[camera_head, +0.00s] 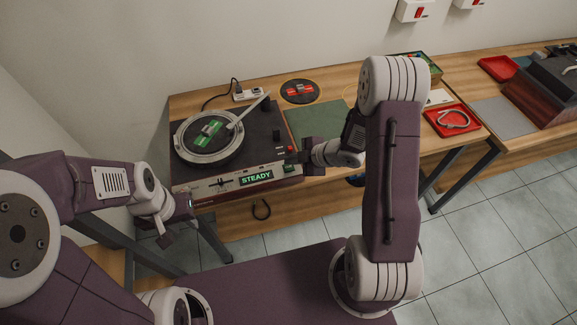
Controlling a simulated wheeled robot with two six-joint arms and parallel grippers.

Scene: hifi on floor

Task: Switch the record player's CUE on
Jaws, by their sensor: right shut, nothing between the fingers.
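The record player (240,160) stands on the wooden table at the left. I cannot read a CUE label. My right gripper (291,157) is shut and empty at the deck's right front corner, close to these controls; contact cannot be told. My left gripper (168,238) hangs in front of the table's left end, away from the player.
A green mat (318,119) lies right of the player, with a dark record with a red label (300,91) behind it. A power strip (247,94) is at the back. A red tray (452,121) is farther right. My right arm hides part of the table.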

